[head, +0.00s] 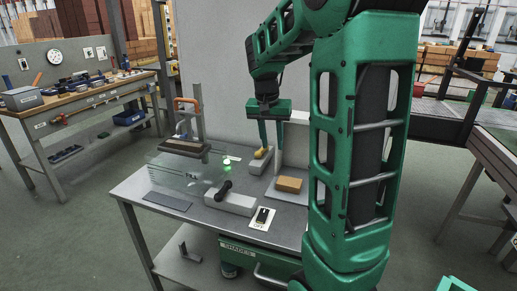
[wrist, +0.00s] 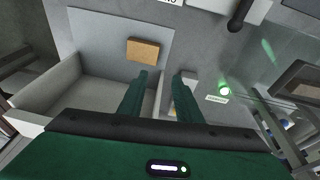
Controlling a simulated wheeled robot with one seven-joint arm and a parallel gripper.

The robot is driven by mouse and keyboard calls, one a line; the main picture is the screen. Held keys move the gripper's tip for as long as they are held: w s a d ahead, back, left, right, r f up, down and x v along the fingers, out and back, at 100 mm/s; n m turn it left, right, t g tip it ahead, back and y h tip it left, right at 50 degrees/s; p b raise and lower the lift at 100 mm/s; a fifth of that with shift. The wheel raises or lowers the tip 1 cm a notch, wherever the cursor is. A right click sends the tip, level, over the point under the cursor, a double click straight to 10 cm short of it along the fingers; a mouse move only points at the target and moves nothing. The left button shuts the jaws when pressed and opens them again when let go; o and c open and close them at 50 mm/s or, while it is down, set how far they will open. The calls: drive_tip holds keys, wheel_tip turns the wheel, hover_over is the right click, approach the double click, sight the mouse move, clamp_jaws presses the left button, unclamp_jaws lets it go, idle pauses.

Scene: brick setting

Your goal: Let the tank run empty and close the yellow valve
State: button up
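The yellow valve (head: 261,153) sits on a grey block at the back of the grey table, its handle small. In the wrist view, a small yellowish patch (wrist: 172,107) shows between my fingers, mostly hidden. My gripper (head: 272,146) points down at the valve, its fingers apart; I cannot tell whether they touch it. The wrist view also shows the gripper's fingers (wrist: 161,75) spread with nothing clearly held. The clear tank (head: 182,177) stands at the table's left under a brown-topped fixture. Its water level cannot be made out. A green light (head: 226,161) glows beside the tank.
A black-handled valve (head: 223,190) on a grey block stands in front. A switch plate (head: 261,217) marked OFF lies near the front edge. A tan block (head: 289,184) rests on a grey pad. An open pale bin (wrist: 90,93) flanks my gripper in the wrist view.

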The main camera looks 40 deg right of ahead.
sight(262, 148)
drive_tip(key=w+d+f+m+h, duration=0.1)
drive_tip(key=w+d+f, duration=0.15)
drive_tip(key=w, duration=0.55)
drive_tip(key=w+d+f+m+h, duration=0.15)
drive_tip(key=w+d, duration=0.25)
drive_tip(key=w, duration=0.4)
drive_tip(key=shift+t+y, duration=0.3)
drive_tip(key=shift+y, duration=0.15)
drive_tip(key=x, duration=1)
drive_tip(key=shift+d+r, duration=0.1)
clamp_jaws()
